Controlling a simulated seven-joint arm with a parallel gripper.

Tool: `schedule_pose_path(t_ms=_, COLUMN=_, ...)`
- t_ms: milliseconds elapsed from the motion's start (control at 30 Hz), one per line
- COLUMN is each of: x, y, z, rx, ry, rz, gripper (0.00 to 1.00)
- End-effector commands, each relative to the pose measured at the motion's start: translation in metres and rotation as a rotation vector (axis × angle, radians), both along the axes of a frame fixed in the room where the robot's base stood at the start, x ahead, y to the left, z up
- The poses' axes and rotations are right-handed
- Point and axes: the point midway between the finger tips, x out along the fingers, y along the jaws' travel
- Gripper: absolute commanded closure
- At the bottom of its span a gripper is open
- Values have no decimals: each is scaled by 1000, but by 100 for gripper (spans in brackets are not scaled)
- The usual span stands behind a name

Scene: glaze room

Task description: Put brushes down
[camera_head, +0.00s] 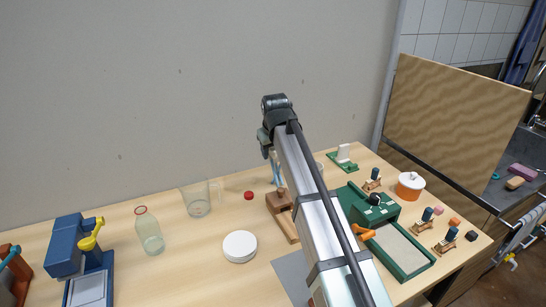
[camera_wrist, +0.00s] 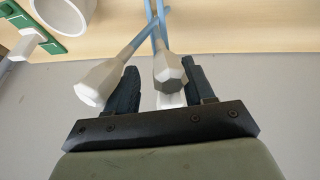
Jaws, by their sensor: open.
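Light blue brush handles (camera_head: 276,166) rise near the brown wooden block (camera_head: 281,205) at the back of the table, partly behind my arm. In the wrist view the blue handles cross at the top. One pale faceted brush end (camera_wrist: 98,83) lies across and outside the left finger. Another, with a grey end face (camera_wrist: 170,71), is between the fingers, nearer the right one. A further white piece shows behind it. My gripper (camera_wrist: 160,84) is open, its two dark fingers apart; contact with the brushes cannot be told. In the head view its fingers are not clear.
A white round lid (camera_head: 240,246), a glass bottle (camera_head: 149,232), a clear jug (camera_head: 197,199) and a red cap (camera_head: 249,195) stand left of my arm. A green tray device (camera_head: 405,255), an orange pot (camera_head: 409,187) and several small stamps crowd the right.

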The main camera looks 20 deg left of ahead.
Motion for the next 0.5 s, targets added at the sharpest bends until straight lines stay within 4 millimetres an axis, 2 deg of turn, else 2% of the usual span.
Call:
schedule_pose_path(t_ms=100, x=-9, y=-4, z=21, rx=1, ry=-1, rz=0, gripper=47)
schedule_pose_path(t_ms=300, x=-19, y=-8, z=46, rx=1, ry=0, rz=1, gripper=47)
schedule_pose_path(t_ms=500, x=-24, y=-11, z=57, rx=0, ry=1, rz=0, gripper=47)
